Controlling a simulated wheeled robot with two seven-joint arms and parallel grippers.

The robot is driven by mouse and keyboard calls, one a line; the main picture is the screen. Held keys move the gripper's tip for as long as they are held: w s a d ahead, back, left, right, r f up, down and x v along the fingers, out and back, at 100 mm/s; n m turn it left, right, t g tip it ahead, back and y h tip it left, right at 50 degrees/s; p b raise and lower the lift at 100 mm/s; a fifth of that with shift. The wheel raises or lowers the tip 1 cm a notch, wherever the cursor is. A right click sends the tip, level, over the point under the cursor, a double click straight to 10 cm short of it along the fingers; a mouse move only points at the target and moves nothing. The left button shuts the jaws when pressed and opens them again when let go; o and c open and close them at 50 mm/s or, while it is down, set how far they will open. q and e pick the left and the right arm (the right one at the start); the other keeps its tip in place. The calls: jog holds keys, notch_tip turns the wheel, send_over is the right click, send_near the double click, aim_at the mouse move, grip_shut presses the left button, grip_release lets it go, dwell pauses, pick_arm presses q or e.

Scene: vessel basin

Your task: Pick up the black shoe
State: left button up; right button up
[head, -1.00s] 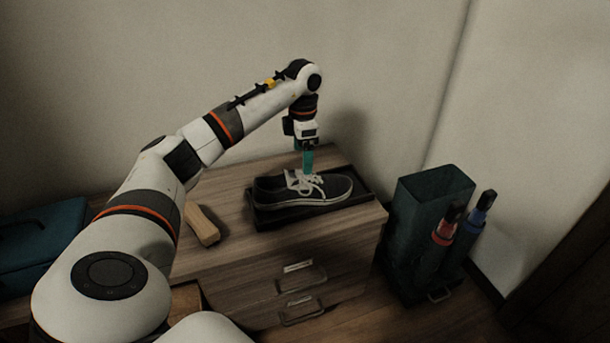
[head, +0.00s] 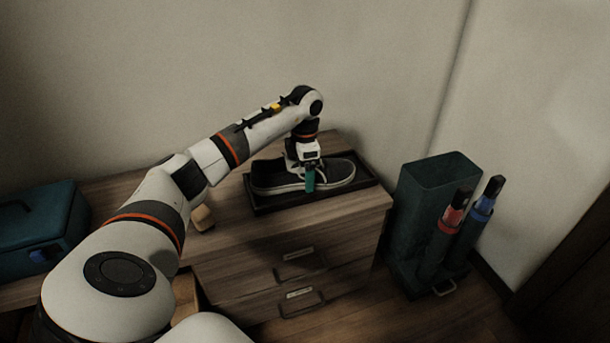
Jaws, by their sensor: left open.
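The black shoe (head: 336,171), with a white sole edge, lies on its sole in a shallow black tray (head: 255,209) on top of a wooden drawer cabinet (head: 340,221). My left gripper (head: 309,180) points down over the middle of the shoe. It is open, with one teal finger in front of the shoe's near side. The other finger is hidden behind the gripper and shoe. The gripper hides the laces. My right gripper is not in view.
A wooden block (head: 203,219) lies left of the tray, partly behind my arm. A teal case (head: 42,235) stands at the far left. A dark bin (head: 436,190) with red (head: 452,214) and blue (head: 483,207) cylinders beside it stands right of the cabinet. A wall rises behind.

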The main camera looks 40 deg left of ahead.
pick_arm(q)
jog(key=shift+r, duration=0.15)
jog(key=c, duration=1)
